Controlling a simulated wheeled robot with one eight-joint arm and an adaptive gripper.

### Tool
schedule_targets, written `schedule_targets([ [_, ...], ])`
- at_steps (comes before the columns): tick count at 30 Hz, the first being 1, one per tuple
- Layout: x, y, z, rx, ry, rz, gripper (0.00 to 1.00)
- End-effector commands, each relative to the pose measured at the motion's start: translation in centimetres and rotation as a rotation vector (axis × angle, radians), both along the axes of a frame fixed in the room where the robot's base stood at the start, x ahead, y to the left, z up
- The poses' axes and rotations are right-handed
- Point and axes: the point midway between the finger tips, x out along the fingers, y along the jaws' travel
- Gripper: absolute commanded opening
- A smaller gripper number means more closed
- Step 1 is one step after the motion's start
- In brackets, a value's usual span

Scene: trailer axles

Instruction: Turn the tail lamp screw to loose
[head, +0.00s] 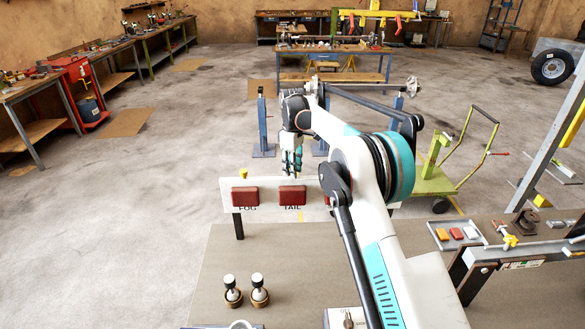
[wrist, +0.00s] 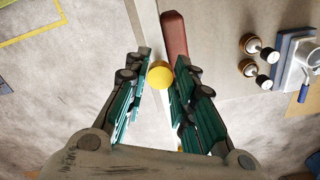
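The white lamp board (head: 265,203) carries red lamps above the labels FOG and TAIL. The tail lamp (head: 292,192) is the middle one, and a third red lamp is mostly hidden by my arm. My gripper (head: 291,168) points down just above the board's top edge at the tail lamp. In the wrist view my gripper (wrist: 163,66) is open, with a round yellow screw head (wrist: 160,75) between its fingers. I cannot tell whether either finger touches it. The tail screw is hidden behind my gripper in the head view. A red lamp (wrist: 174,36) lies beside the screw.
Another yellow screw (head: 243,173) stands above the fog lamp. A tray (head: 457,235) with small coloured parts lies at right. A green trolley (head: 435,180) stands behind the board.

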Motion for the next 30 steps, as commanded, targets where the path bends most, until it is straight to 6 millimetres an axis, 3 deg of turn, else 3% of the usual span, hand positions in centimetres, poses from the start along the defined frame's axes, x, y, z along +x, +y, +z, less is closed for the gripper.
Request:
schedule_targets([
  [2,0.0,0.0,0.0,0.0,0.0,0.0,0.42],
  [14,0.0,0.0,0.4,0.0,0.001,-0.001,0.42],
  [17,0.0,0.0,1.5,0.0,0.001,-0.001,0.42],
  [30,0.0,0.0,9.9,0.0,0.001,-0.001,0.42],
])
